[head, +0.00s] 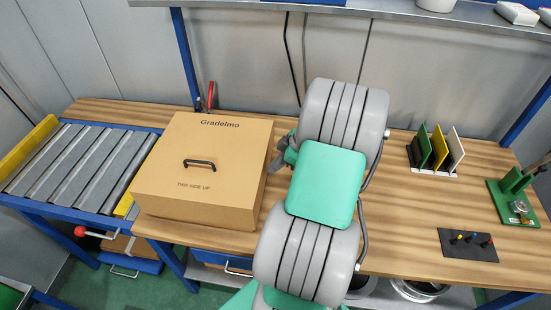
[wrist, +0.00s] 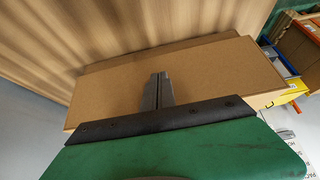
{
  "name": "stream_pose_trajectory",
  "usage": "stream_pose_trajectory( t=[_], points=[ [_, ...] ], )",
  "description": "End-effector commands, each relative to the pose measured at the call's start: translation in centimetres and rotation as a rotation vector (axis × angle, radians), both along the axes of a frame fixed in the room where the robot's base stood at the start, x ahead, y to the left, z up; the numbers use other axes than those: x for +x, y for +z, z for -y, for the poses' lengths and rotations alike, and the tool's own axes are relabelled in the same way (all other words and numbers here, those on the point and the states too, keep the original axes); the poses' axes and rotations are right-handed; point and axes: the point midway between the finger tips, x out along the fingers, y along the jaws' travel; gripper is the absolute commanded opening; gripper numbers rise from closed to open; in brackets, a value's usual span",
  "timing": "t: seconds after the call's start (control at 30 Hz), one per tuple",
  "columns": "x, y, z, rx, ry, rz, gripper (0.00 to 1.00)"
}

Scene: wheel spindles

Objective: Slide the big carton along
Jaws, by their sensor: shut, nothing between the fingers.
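The big carton (head: 203,160) is a closed brown box with "Gradelmo" and "THIS SIDE UP" printed on top and a dark handle. It sits on the left part of the wooden workbench, its left edge close to the roller conveyor. My gripper (head: 276,162) is at the carton's right side in the head view, partly hidden by my arm. In the wrist view the shut fingers (wrist: 157,78) point at a brown carton face (wrist: 205,80). I cannot tell whether the fingertips touch it.
The roller conveyor (head: 75,165) with a yellow side rail (head: 28,152) adjoins the bench (head: 395,200) at left. A rack with coloured plates (head: 435,152), a dark pin block (head: 467,245) and a green fixture (head: 515,203) stand at right. A shelf (head: 380,10) runs above.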

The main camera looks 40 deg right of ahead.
Motion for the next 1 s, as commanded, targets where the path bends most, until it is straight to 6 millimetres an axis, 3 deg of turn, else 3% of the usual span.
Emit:
stream_pose_trajectory(
  t=[0.03,0.17,1.0],
  points=[
    [0.0,-1.2,0.0,0.000,0.000,0.000,0.00],
    [0.1,-1.9,-0.1,-0.002,0.001,0.001,0.00],
    [5.4,-1.8,-4.2,-0.002,0.004,0.003,0.00]
  ],
)
